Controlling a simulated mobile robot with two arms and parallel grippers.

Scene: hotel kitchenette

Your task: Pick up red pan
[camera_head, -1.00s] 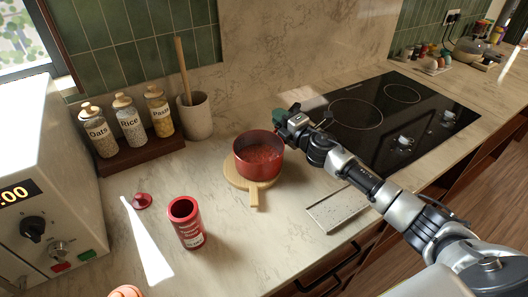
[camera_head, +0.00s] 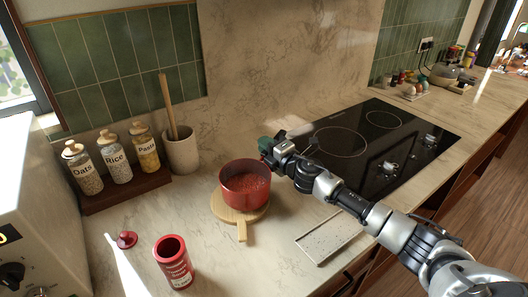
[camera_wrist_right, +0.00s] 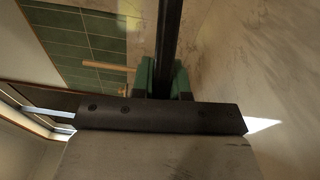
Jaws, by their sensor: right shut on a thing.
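The red pan (camera_head: 232,192) has red contents and sits upright over a round wooden board (camera_head: 224,214). I cannot tell whether its base touches the board or is slightly above it. My right gripper (camera_head: 267,147) is at the far right side of the pan, shut on its handle. The handle is mostly hidden by the gripper in the head view. In the right wrist view a dark bar, seemingly the pan handle (camera_wrist_right: 169,35), runs between the green fingertips. My left gripper is not in view.
An open red can (camera_head: 174,262) and a red lid (camera_head: 126,240) are at front left. Jars (camera_head: 116,166) on a rack and a utensil crock (camera_head: 182,153) stand at back left. The black cooktop (camera_head: 385,150) is right, with a pale tray (camera_head: 328,238) in front.

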